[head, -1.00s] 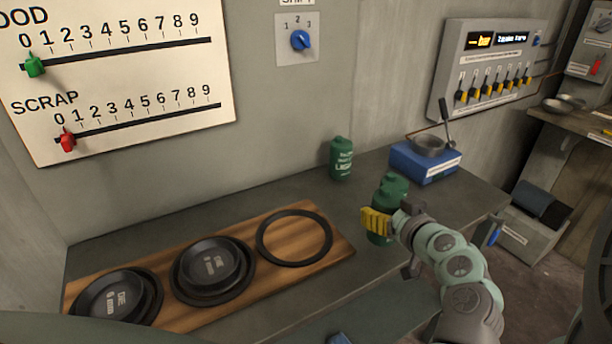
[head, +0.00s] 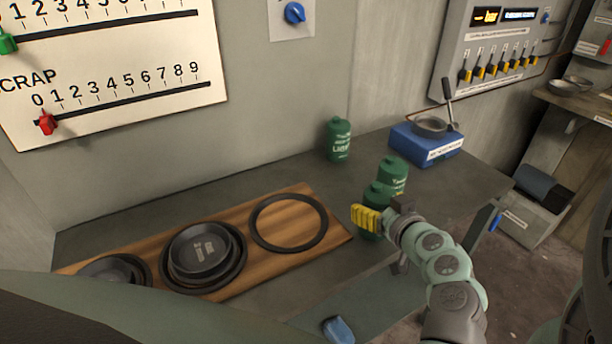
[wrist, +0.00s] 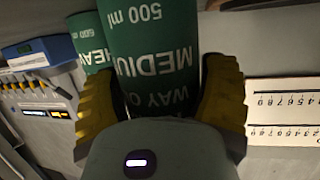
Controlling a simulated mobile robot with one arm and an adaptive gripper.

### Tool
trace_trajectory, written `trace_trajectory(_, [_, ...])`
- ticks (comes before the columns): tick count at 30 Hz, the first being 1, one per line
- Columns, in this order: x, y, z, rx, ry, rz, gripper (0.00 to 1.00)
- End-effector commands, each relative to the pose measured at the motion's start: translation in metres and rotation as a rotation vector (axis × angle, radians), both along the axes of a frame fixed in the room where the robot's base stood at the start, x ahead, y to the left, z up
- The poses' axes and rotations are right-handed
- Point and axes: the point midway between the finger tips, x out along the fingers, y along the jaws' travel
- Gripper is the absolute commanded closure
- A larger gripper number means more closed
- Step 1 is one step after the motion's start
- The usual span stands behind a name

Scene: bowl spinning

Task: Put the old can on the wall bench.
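My gripper (head: 371,217) is at the front edge of the grey wall bench (head: 300,172). In the wrist view its yellow fingers (wrist: 163,75) lie against both sides of a green can marked MEDIUM, 500 ml (wrist: 150,45). In the head view this can (head: 374,193) is partly hidden by the gripper; whether its base touches the bench cannot be told. A second green can (head: 393,172) stands close behind it; in the wrist view it reads HEAVY (wrist: 87,40). A third green can, LIGHT (head: 338,140), stands farther back near the wall.
A wooden board (head: 330,228) with black rings and dark bowl-shaped dies lies left of my gripper. A blue box (head: 425,150) with a metal dish stands at the back right. Bare bench top lies between the board, the LIGHT can and the blue box.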

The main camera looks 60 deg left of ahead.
Motion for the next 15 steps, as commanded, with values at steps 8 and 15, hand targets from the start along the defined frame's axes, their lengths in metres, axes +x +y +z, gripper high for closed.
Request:
trace_trajectory(8, [0.0003, -0.0004, 0.0001, -0.001, 0.001, -0.001, 0.0])
trace_trajectory(15, [0.0003, -0.0005, 0.0007, -0.002, 0.001, 0.0, 0.0])
